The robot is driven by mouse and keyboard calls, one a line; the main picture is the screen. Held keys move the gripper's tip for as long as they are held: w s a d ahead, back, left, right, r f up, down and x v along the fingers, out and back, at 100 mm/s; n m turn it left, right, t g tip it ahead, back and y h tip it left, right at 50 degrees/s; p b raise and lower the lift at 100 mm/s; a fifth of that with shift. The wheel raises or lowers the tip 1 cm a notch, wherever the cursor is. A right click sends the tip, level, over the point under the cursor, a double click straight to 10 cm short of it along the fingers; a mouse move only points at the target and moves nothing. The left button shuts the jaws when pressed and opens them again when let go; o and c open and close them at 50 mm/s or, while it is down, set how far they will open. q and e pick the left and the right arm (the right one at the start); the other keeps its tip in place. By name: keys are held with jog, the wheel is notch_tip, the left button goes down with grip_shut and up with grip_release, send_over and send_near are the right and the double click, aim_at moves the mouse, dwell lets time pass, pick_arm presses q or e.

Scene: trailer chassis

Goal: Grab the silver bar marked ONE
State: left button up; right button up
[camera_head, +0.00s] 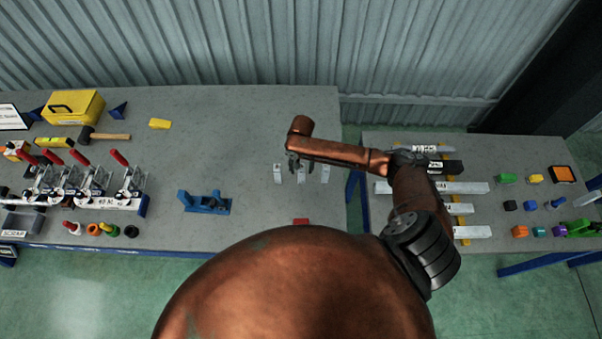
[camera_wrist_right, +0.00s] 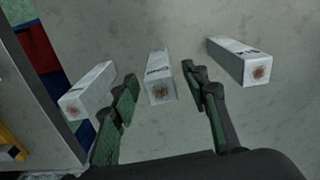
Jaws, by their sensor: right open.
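Three short silver bars lie apart on the left table in the head view: a left one (camera_head: 277,173), a middle one (camera_head: 301,174) and a right one (camera_head: 325,173). Each has a small dark marking that I cannot read, so I cannot tell which is ONE. My right gripper (camera_head: 293,162) is over this group, partly hidden by its arm. In the right wrist view the open right gripper (camera_wrist_right: 160,84) has its fingers on either side of the middle bar (camera_wrist_right: 158,78), with gaps showing. The other bars (camera_wrist_right: 88,92) (camera_wrist_right: 240,62) lie outside the fingers. My left gripper is out of view.
A blue tool (camera_head: 205,203) and a red block (camera_head: 301,221) lie on the left table (camera_head: 240,120). Toggle clamps (camera_head: 125,180) stand at its left. Long silver bars (camera_head: 460,188) and small coloured parts lie on the right table, across a gap.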

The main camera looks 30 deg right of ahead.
jog(key=shift+c, duration=0.4)
grip_shut()
